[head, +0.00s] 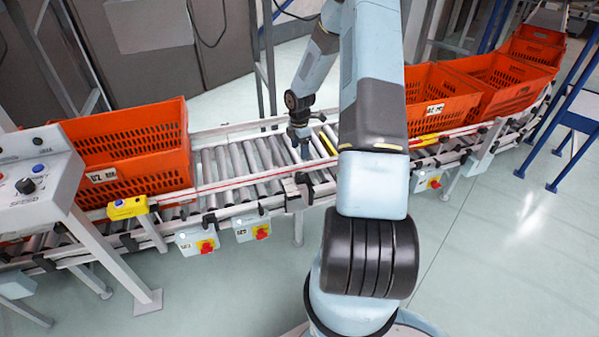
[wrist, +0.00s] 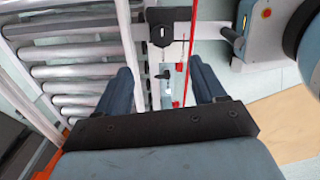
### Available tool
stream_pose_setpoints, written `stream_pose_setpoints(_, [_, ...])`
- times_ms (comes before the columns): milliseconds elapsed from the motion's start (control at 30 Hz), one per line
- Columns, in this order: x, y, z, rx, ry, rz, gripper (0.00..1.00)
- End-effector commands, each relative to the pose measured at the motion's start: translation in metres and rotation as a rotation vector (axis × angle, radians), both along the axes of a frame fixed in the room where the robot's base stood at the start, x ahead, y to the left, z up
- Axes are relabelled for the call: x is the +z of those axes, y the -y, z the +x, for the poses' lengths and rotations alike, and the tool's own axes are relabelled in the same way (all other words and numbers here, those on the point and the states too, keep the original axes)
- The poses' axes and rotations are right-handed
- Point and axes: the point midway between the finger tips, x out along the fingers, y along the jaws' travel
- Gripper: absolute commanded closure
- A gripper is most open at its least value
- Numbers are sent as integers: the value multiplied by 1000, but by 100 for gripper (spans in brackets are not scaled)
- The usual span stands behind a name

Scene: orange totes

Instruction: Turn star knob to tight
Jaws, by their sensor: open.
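My gripper (head: 303,148) hangs over the roller conveyor in the head view, near its front rail, fingers pointing down. In the wrist view my gripper (wrist: 160,66) is open, with its two dark fingers apart and nothing held between them. A black clamp block with a rounded part (wrist: 161,28) sits on the rail beyond the fingertips. A small dark handle-like piece (wrist: 165,74) shows between the fingers, lower down. I cannot tell for certain which of these is the star knob, and no star shape or tight mark is readable.
The conveyor rollers (head: 235,165) are bare under my gripper. An orange tote (head: 130,180) stands to the left, another (head: 435,115) to the right. A red cord (wrist: 192,45) runs along the rail beside the right finger. A control box (head: 196,242) hangs below the rail.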

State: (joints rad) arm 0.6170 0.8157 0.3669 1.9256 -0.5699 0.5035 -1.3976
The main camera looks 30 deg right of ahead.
Motion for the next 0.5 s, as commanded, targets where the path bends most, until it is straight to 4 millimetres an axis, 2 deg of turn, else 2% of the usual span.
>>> stream_pose_setpoints(500, [-87, -2, 0, 1, -3, 0, 30])
